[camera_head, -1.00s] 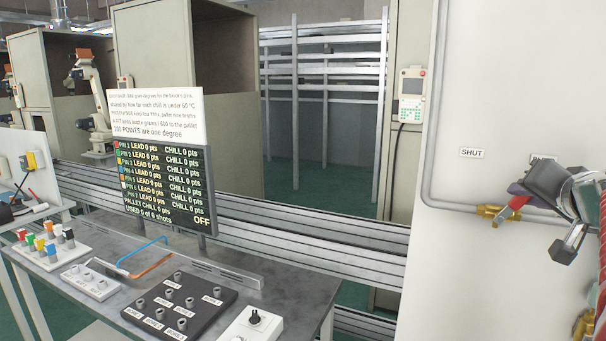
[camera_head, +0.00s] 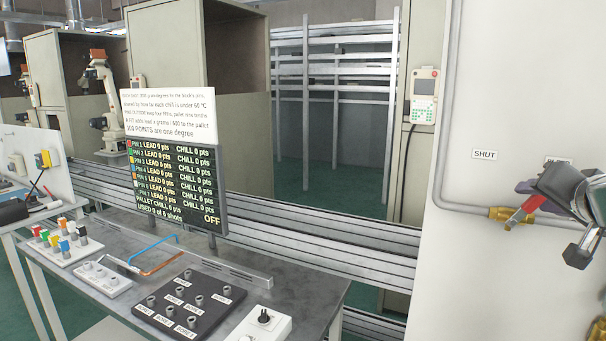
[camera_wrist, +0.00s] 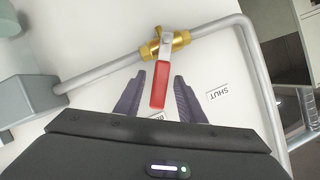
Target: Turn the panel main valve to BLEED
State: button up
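The panel main valve is a brass valve (camera_head: 502,213) on a grey pipe on the white panel at the right; it also shows in the wrist view (camera_wrist: 165,46). Its red lever handle (camera_wrist: 159,86) stands across the pipe, its free end over a mostly hidden label (camera_wrist: 155,116). The SHUT label (camera_wrist: 218,92) is to the right of the handle in the wrist view and above the valve in the head view (camera_head: 485,154). My gripper (camera_wrist: 159,80) is open, one finger on each side of the handle, with gaps visible. It also shows in the head view (camera_head: 553,217).
The grey pipe (camera_wrist: 228,22) bends near the valve, and a grey box (camera_wrist: 28,100) sits at its other end. A workbench (camera_head: 235,310) with a black bore block (camera_head: 215,315) and a score display (camera_head: 178,185) stands at the left. A pendant (camera_head: 424,95) hangs behind.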

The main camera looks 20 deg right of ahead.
notch_tip(320, 180, up, 10)
jog(key=shift+f, duration=0.1)
dwell(0.4)
